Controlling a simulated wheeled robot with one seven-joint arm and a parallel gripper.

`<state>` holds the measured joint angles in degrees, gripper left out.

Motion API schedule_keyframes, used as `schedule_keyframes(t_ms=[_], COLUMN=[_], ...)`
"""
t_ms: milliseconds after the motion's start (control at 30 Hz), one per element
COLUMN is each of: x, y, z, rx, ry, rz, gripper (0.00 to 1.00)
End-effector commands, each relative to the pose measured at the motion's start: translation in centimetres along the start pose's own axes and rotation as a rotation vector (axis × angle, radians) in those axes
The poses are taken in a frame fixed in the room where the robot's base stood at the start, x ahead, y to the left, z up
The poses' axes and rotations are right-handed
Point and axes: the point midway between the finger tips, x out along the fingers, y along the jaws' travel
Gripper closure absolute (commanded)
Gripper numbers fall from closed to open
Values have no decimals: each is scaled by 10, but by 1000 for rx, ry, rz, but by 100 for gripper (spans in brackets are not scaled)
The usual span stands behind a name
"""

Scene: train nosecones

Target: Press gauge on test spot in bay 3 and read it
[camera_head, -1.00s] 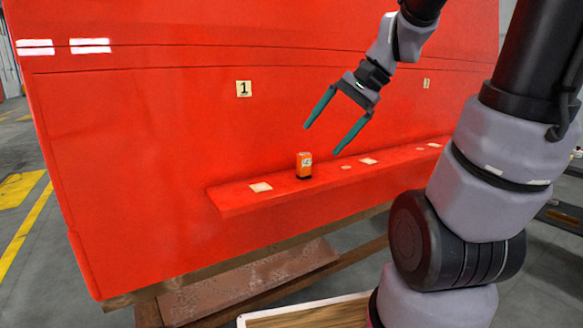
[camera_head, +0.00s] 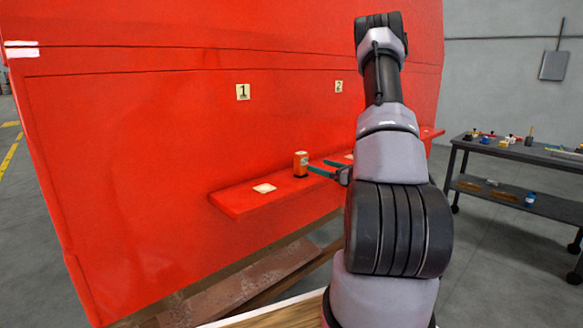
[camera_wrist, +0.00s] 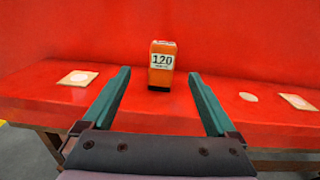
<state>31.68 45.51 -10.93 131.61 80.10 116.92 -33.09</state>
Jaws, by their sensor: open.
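The orange gauge (camera_head: 300,164) stands upright on the red ledge (camera_head: 232,199) of the nosecone. In the wrist view the gauge (camera_wrist: 161,65) shows a label reading 120 and stands ahead of my gripper, centred between its fingers. My gripper (camera_wrist: 158,88) is open, with a teal finger on each side and nothing held. In the head view my gripper (camera_head: 325,169) is low beside the gauge, partly hidden by my arm. Number plate 1 (camera_head: 243,92) and plate 2 (camera_head: 339,86) are on the red wall. No plate 3 is visible; my arm covers part of the wall.
A pale square pad (camera_head: 264,188) lies on the ledge left of the gauge. A dark workbench (camera_head: 520,150) with small items stands at the right.

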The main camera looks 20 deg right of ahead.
Motion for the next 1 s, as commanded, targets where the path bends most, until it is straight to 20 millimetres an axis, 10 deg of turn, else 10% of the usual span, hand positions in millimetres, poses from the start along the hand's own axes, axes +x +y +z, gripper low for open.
schedule_keyframes(t_ms=[1000], x=[104], y=[-8], z=[1], rx=[10], ry=[-1], rz=[-34], gripper=[7])
